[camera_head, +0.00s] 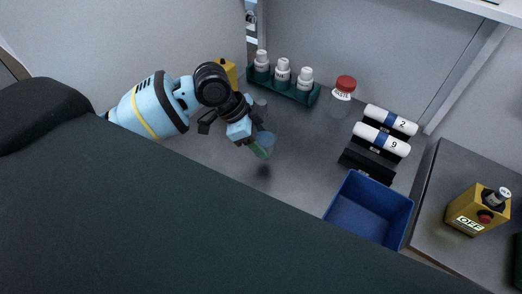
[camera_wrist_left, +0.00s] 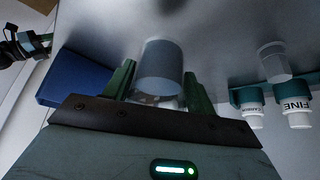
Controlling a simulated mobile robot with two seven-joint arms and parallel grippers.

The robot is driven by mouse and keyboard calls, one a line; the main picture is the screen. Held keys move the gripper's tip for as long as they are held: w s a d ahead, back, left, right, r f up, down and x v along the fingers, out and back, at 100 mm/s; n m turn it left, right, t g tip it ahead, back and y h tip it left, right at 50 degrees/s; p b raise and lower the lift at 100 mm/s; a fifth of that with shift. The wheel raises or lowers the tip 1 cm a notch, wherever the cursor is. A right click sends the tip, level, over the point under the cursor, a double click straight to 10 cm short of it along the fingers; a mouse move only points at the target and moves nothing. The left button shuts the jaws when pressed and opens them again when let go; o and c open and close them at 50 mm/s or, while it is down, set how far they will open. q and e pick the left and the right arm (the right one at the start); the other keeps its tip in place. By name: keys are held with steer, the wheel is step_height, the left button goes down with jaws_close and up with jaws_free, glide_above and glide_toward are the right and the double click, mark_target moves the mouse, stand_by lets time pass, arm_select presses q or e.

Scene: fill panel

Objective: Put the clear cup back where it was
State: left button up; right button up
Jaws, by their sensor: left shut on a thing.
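My left gripper (camera_head: 262,146) is shut on the clear cup (camera_head: 266,139), a see-through bluish cylinder, and appears to hold it above the grey work surface. In the left wrist view the clear cup (camera_wrist_left: 162,62) sits between the two green fingers (camera_wrist_left: 158,85). Another pale clear cylinder (camera_head: 260,104) stands just behind the gripper, partly hidden by it.
A dark green rack (camera_head: 298,94) holds three white-capped bottles at the back. A red-lidded jar (camera_head: 342,95) stands right of it. Two white rolls (camera_head: 381,138) lie on black holders. A blue bin (camera_head: 335,211) is front right. A yellow OFF box (camera_head: 466,211) stands on the right-hand surface.

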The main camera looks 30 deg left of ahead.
arm_select(q)
step_height(320, 180, down, 5)
steer(key=shift+f+b, duration=0.2)
steer(key=shift+b, duration=0.6)
steer(key=shift+r, duration=0.2)
steer(key=shift+f, duration=0.15)
arm_select(e)
steer(key=shift+s+a+f+g, duration=0.25)
steer(key=shift+s+f+g, duration=0.05)
steer(key=shift+s+f, duration=0.6)
arm_select(q)
steer(key=o, duration=1.1)
steer(key=shift+c, duration=0.2)
arm_select(e)
steer(key=shift+f, duration=0.15)
arm_select(q)
steer(key=shift+r, duration=0.3)
steer(key=v, duration=1.1)
steer(key=shift+a+r, duration=0.2)
steer(key=shift+r, duration=0.15)
arm_select(e)
steer(key=shift+w+d+r, duration=0.15)
steer(key=shift+w+r, duration=0.1)
steer(key=shift+r, duration=0.1)
arm_select(q)
steer(key=shift+s, duration=0.1)
